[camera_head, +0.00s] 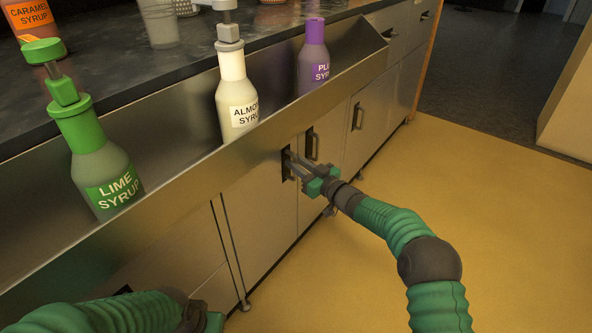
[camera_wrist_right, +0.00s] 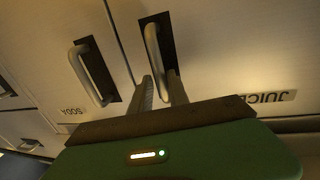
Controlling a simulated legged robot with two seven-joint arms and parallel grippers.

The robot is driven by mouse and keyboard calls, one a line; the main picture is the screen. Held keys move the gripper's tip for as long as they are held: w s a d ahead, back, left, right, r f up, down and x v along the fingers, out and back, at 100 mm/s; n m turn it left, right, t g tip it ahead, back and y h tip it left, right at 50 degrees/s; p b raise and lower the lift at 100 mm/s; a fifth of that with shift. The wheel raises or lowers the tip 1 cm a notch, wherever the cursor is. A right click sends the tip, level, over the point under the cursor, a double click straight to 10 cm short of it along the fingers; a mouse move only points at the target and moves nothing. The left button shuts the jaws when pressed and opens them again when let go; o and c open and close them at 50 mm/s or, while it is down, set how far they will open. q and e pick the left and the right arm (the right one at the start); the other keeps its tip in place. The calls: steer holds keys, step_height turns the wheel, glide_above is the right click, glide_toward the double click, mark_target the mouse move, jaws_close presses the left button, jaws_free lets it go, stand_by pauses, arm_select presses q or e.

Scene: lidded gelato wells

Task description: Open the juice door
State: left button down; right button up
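The juice door (camera_head: 264,213) is a pale metal cabinet panel under the counter and looks closed. Its upside-down JUICE label (camera_wrist_right: 275,97) shows in the right wrist view. Its upright bar handle (camera_wrist_right: 153,48) sits over a dark recess. My right gripper (camera_head: 289,160) is at this handle. In the right wrist view, the two fingers of my right gripper (camera_wrist_right: 160,78) are apart, with the handle's near end between their tips; I cannot tell whether they touch it. My left arm (camera_head: 100,314) is at the bottom left; its gripper's fingers are not visible.
The soda door (camera_wrist_right: 45,70) with its own handle (camera_wrist_right: 92,72) is beside the juice door. Lime (camera_head: 105,170), almond (camera_head: 236,95) and plum (camera_head: 314,60) syrup bottles stand in a metal trough (camera_head: 185,180) above the doors. The yellow floor (camera_head: 450,210) is clear.

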steer(key=shift+a, duration=0.3)
steer(key=c, duration=0.4)
jaws_close()
stand_by(0.8)
